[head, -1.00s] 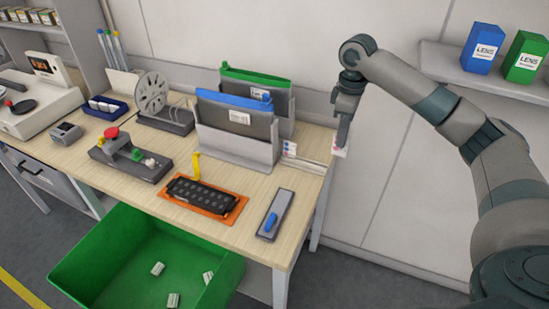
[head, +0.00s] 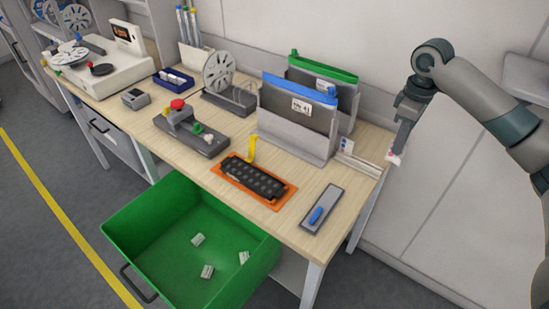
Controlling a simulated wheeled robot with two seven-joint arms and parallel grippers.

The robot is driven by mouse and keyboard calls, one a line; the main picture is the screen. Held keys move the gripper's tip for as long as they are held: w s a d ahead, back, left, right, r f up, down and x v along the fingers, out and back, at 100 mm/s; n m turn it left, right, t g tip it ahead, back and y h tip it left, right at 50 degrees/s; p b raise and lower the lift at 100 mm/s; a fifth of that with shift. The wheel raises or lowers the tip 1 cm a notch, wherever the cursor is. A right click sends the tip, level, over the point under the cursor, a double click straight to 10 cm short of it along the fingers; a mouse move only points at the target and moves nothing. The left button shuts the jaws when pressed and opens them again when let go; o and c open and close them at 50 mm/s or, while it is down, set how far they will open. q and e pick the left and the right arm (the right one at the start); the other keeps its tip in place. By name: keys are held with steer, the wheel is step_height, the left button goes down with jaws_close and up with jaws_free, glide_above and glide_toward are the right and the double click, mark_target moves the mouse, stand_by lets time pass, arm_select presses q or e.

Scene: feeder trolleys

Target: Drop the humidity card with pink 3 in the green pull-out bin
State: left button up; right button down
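My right gripper (head: 398,150) is beyond the right end of the workbench, pointing down. It is shut on a small white card (head: 394,158) with pink marks, the humidity card; its number is too small to read. The green pull-out bin (head: 135,222) stands open below the bench's front edge, with several small white packets (head: 207,271) on its floor. The bin is well to the left of the card. My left gripper is not in view.
Another small card (head: 346,146) with coloured dots stands by the grey file rack (head: 290,137) near the bench's right end. An orange mat with a black tray (head: 253,178), a button box (head: 190,133) and a grey plate with a blue handle (head: 322,209) lie on the bench (head: 225,190).

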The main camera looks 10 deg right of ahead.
steer(key=s+a+f+m, duration=0.1)
steer(key=s+a+m, duration=0.3)
steer(key=a, duration=0.8)
steer(key=s+a+f+m, duration=0.1)
steer(key=s+a+m, duration=0.2)
steer(key=s+a, duration=0.5)
steer(key=a, duration=0.5)
steer(key=shift+s+f+m, duration=0.2)
steer(key=shift+f+m, duration=0.1)
steer(key=shift+m, duration=0.1)
